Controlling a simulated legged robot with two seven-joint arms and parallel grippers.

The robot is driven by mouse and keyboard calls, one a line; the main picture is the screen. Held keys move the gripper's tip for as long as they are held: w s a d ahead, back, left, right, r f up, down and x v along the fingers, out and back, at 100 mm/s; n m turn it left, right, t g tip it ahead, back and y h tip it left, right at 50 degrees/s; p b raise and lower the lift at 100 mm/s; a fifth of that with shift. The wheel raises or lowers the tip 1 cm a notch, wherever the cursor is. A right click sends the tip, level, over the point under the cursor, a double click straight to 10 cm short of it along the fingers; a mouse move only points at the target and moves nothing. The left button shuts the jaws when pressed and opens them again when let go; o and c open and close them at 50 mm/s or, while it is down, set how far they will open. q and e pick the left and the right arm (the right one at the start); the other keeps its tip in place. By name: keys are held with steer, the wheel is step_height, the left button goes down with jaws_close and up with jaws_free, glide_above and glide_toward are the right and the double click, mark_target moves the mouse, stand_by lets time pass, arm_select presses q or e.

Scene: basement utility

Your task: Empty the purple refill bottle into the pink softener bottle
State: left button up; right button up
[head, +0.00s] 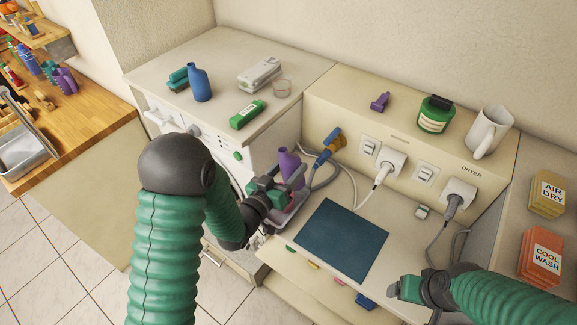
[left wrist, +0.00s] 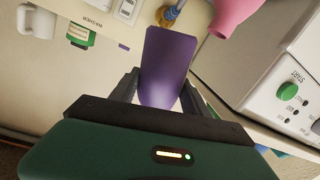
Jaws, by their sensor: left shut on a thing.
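The purple refill bottle (head: 291,166) stands upright, neck up, in my left gripper (head: 272,196) in the head view. The left wrist view shows the purple bottle (left wrist: 168,65) between the two fingers of my left gripper (left wrist: 160,95), which is shut on it. The pink softener bottle (left wrist: 236,12) shows only in part at the top of the left wrist view, apart from the purple one. In the head view a pinkish edge shows beside my left gripper; most of it is hidden. My right gripper (head: 405,288) is at the lower right, apart from both bottles; its jaw opening is unclear.
A dark blue mat (head: 338,240) lies on the counter right of my left gripper. Plugs and cables (head: 385,170) run behind it. A blue bottle (head: 199,84) and a green box (head: 247,114) stand on the washer. A white mug (head: 488,132) stands on the back ledge.

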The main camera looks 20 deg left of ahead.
arm_select(q)
steer(key=shift+s+a+r+n+p, duration=0.25)
steer(key=shift+s+a+n+p, duration=0.1)
steer(key=shift+a+n, duration=0.2)
steer(key=shift+a, duration=0.1)
steer(key=shift+d+f, duration=0.1)
steer(key=shift+d, duration=0.5)
steer(key=shift+w+d, duration=0.1)
steer(key=shift+d, duration=0.3)
steer(key=shift+n, duration=0.35)
steer(key=shift+s+a+f+n+g+p, duration=0.35)
steer(key=shift+f+n+g+p, duration=0.15)
steer(key=shift+n, duration=0.2)
steer(key=shift+d, duration=0.65)
steer(key=shift+s+a+f+n+h, duration=0.15)
steer(key=shift+f+n+h, duration=0.15)
steer(key=shift+f+n, duration=0.55)
steer(key=shift+s+d+f+b, duration=0.1)
steer(key=shift+d+f+b, duration=0.1)
steer(key=shift+f+b, duration=0.2)
steer(key=shift+d+f+n+g, duration=0.2)
steer(key=shift+d+n+g, duration=0.05)
steer(key=shift+g, duration=0.05)
arm_select(e)
steer(key=shift+s+a+r, duration=0.15)
steer(key=shift+a+r, duration=0.35)
steer(key=shift+r, duration=0.35)
steer(key=shift+a+r, duration=0.1)
